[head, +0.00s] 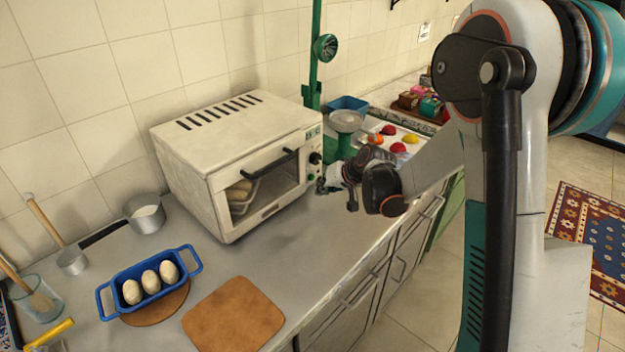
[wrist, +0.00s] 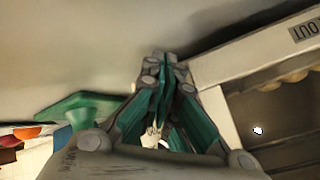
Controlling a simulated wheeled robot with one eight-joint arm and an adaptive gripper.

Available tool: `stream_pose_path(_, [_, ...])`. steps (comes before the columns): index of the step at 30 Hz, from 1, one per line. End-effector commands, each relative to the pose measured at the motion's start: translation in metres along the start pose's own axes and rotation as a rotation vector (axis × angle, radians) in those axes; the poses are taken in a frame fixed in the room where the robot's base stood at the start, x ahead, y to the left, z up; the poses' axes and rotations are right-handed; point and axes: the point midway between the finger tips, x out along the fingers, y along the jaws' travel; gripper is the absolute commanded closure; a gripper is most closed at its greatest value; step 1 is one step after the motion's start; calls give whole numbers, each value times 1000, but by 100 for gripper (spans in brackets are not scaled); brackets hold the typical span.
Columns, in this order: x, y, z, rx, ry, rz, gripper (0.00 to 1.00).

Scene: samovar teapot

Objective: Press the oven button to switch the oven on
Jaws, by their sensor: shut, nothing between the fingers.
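The cream oven (head: 185,160) stands on the grey counter against the tiled wall. Its door is closed, with pale bread behind the glass. Its control panel (head: 314,150) is a narrow strip right of the door, with dark knobs. My gripper (head: 321,186) is shut and empty, its tips at the lower part of this panel. I cannot tell whether they touch it. The button is not clearly visible; the gripper probably covers that spot. In the wrist view my shut fingertips (wrist: 162,58) are close beside the oven's frame (wrist: 222,125), with the door window to the right.
A blue pan (head: 150,280) with three dough pieces, a wooden board (head: 233,314) and a metal pot (head: 145,213) are on the counter left. A green stand with scale (head: 346,122) and a white tray (head: 392,140) of colourful items are just beyond my gripper.

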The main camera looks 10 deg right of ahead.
Motion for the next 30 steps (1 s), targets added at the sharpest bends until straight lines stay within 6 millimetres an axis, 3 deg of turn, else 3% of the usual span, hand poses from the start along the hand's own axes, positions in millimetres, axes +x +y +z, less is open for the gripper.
stream_pose_path(30, [8,-6,-6,0,0,0,100])
